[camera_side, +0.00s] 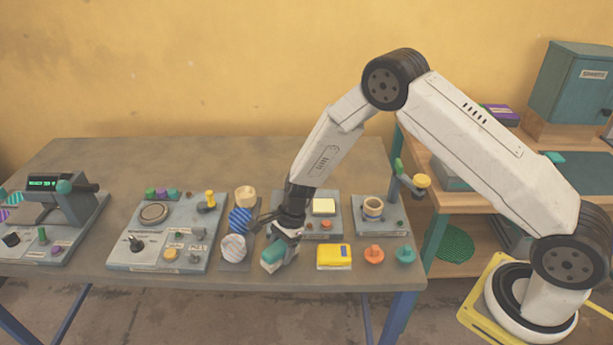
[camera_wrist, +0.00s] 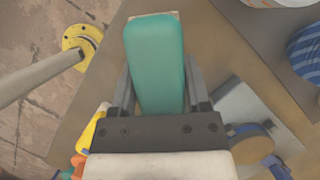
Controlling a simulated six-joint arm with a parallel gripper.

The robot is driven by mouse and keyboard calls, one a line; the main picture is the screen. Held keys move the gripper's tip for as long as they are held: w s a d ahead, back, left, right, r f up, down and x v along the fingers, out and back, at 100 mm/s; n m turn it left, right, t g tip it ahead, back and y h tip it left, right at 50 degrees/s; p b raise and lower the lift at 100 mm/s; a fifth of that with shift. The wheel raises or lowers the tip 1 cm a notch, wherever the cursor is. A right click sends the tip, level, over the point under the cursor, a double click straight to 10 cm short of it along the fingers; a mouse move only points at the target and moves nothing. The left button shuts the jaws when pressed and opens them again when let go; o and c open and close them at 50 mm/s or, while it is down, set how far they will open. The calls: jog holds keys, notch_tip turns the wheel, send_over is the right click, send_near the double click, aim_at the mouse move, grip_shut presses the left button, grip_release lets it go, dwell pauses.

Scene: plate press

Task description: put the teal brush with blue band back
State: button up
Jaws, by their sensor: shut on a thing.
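The teal brush (camera_side: 272,254) is a block with a teal top and a pale underside. In the side view it is at my gripper (camera_side: 281,246), low over the front of the table; I cannot tell whether it touches the tabletop. In the wrist view the teal brush (camera_wrist: 156,62) stands out between the two fingers of my gripper (camera_wrist: 157,85), which is shut on it. No blue band can be made out on it; the fingers hide part of its sides.
A tray with striped round pieces (camera_side: 233,266) stands close left of my gripper. Grey panels with a pale square button (camera_side: 324,206) and a ring (camera_side: 373,207) stand behind. Orange (camera_side: 374,254) and teal (camera_side: 405,254) knobs sit near the front right edge. A control panel (camera_side: 127,259) is further left.

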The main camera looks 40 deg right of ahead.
jog(key=shift+f, duration=0.45)
jog(key=shift+f, duration=0.1)
jog(key=o, duration=1.1)
jog(key=shift+v, duration=6.1)
